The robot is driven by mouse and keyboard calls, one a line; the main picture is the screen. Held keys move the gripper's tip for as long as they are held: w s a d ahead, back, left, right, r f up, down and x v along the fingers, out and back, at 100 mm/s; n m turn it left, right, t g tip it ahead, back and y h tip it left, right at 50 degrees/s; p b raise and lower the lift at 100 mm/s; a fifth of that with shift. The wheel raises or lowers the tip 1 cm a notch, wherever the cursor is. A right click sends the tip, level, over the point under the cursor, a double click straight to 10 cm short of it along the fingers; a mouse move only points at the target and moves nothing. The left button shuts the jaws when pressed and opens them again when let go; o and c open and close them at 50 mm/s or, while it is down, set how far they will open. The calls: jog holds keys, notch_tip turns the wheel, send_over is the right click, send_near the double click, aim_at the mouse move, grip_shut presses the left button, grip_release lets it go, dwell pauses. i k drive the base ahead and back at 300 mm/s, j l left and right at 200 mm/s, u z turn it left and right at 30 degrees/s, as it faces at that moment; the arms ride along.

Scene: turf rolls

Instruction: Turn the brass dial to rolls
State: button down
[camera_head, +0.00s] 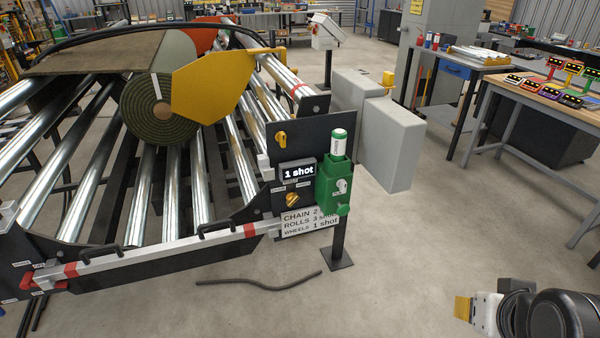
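The brass dial (292,199) sits on the dark control panel (312,133) at the front right corner of the roller machine. Its grip looks slanted, and the small labels around it are too small to read. Below, a sign (297,226) lists CHAIN 2, ROLLS 3 and WHEELS 1 shot, partly covered by the green unit. My arm's end, with a yellowish tip that looks like my gripper (464,308), is at the lower right, far from the dial. Its fingers cannot be made out.
A green unit (327,187) with a white-and-green canister (338,142) stands right beside the dial. A silver front bar (150,252) crosses below the rollers. A dark hose (258,284) lies on otherwise clear floor.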

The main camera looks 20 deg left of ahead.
aim_at(291, 197)
jog(key=u, duration=1.35)
